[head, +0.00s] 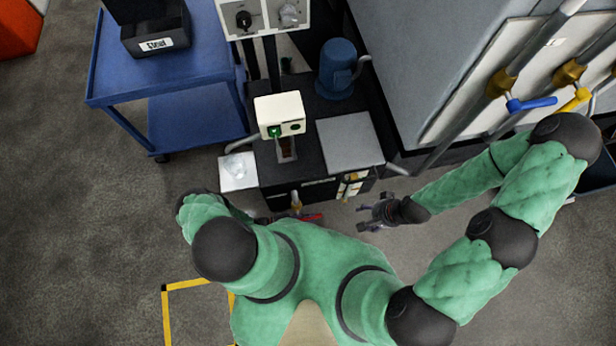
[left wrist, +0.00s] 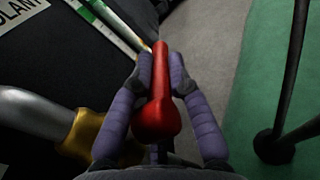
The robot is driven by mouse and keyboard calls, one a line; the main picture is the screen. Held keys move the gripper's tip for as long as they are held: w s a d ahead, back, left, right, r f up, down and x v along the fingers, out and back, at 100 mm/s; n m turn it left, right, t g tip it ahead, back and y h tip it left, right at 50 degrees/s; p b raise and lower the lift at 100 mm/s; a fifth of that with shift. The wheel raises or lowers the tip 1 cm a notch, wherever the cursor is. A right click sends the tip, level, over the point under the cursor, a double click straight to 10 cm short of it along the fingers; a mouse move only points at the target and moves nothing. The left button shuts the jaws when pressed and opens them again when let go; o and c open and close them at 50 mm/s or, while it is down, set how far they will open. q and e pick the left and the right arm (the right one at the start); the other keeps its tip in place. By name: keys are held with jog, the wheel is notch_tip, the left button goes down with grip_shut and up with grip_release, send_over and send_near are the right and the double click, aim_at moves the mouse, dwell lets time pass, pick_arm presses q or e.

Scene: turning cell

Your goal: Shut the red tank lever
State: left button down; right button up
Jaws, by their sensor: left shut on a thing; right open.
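The red tank lever (head: 312,217) is at the lower front of the dark coolant tank (head: 284,200) in the head view. In the left wrist view the red lever (left wrist: 160,95) runs up the middle of the picture, between the fingers. My left gripper (left wrist: 160,75) is shut on it, with one finger on each side. In the head view my left gripper (head: 285,217) is partly hidden beside the lever. A brass valve fitting (left wrist: 85,132) on a metal pipe is left of the lever. My right gripper (head: 372,214) is open and empty, right of the lever and apart from it.
A blue cart (head: 165,75) stands at the left with a dark bin (head: 155,38) on it. A blue-handled valve (head: 530,104) and a yellow-handled valve (head: 575,99) are on pipes at the right.

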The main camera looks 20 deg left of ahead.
pick_arm(q)
jog(key=shift+d+r, duration=0.1)
jog(key=shift+r, duration=0.1)
dwell(0.4)
jog(key=c, duration=1.2)
grip_release()
jog(key=shift+f, duration=0.1)
jog(key=shift+h, duration=0.3)
jog(key=v, duration=1.2)
